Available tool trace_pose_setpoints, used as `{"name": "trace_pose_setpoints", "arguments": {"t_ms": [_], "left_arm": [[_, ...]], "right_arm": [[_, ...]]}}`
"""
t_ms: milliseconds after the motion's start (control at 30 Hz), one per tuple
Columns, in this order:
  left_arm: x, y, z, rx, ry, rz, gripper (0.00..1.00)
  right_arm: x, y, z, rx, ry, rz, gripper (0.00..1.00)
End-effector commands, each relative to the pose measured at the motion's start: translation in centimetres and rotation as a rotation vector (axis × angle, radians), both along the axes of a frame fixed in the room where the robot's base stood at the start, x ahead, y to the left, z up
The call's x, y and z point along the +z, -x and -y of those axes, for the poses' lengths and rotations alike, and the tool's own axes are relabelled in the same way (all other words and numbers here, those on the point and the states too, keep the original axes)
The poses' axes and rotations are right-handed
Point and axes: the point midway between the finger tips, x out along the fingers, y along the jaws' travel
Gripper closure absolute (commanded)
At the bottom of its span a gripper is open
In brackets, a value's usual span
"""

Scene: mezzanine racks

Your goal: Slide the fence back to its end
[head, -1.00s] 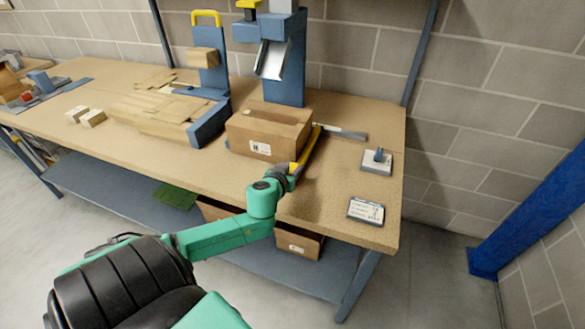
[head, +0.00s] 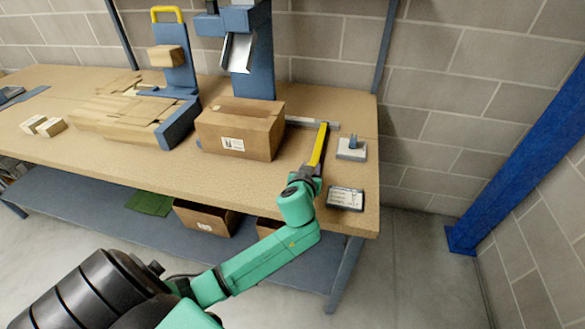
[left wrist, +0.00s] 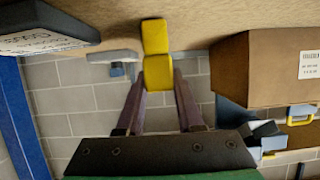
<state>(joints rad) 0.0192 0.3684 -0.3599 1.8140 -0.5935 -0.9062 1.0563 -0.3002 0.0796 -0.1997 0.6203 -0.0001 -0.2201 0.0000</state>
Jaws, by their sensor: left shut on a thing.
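The fence (head: 319,146) is a yellow bar on the bench top, lying front to back, with its far end at a flat grey rail (head: 299,122). It stands to the right of the cardboard box (head: 240,128), with a gap between them. My left gripper (head: 311,173) is shut on the near end of the fence. In the left wrist view the yellow fence (left wrist: 157,72) sits between the two fingers of my left gripper (left wrist: 158,92). The rail is partly hidden behind the box. My right gripper is not in view.
A small grey block with a blue knob (head: 351,148) stands right of the fence. A label plate (head: 346,198) lies near the front right corner. A blue dispenser stand (head: 252,60) rises behind the box. Flat cardboard pieces (head: 120,118) lie left.

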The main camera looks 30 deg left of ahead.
Motion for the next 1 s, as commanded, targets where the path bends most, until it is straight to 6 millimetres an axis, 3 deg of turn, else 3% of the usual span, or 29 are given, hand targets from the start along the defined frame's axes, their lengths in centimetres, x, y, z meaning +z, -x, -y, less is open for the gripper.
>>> {"name": "trace_pose_setpoints", "arguments": {"t_ms": [300,333,400,767,1000], "left_arm": [[-0.1,-0.1,0.8,-0.008,0.007,-0.002,1.00],[-0.1,-0.1,0.8,-0.008,0.007,-0.002,0.61],[-0.1,-0.1,0.7,-0.008,0.007,-0.002,0.34],[0.1,0.1,0.7,-0.007,0.005,0.001,0.34],[1.2,3.3,1.9,-0.008,0.007,0.000,0.34]], "right_arm": [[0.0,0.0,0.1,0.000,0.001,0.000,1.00],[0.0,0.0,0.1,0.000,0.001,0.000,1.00],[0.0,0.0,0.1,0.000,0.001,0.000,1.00],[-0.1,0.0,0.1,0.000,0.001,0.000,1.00],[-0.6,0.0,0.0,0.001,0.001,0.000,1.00]]}}
